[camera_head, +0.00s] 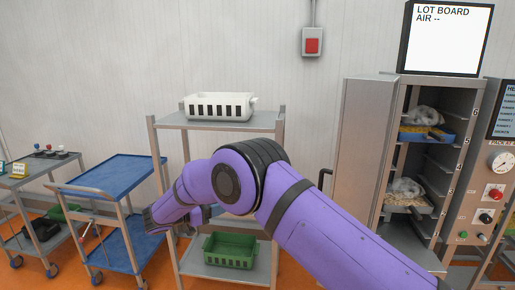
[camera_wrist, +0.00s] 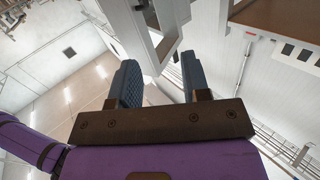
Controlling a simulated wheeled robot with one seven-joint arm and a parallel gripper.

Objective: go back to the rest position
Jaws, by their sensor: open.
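My gripper (camera_wrist: 157,82) shows in the wrist view with its two dark ridged fingers apart and nothing between them. In the head view my purple arm reaches in from the lower right and bends down to the left in front of the shelf rack. The gripper's fingers are hidden there behind the arm's own links. The wrist view looks up past the fingers at pale structure, walls and ceiling lights.
A grey shelf rack (camera_head: 206,123) bears a white basket (camera_head: 219,105) on top and a green crate (camera_head: 229,250) below. A blue-topped cart (camera_head: 108,175) stands left. An open cabinet (camera_head: 362,135) with trays stands right, beside a control panel (camera_head: 497,190).

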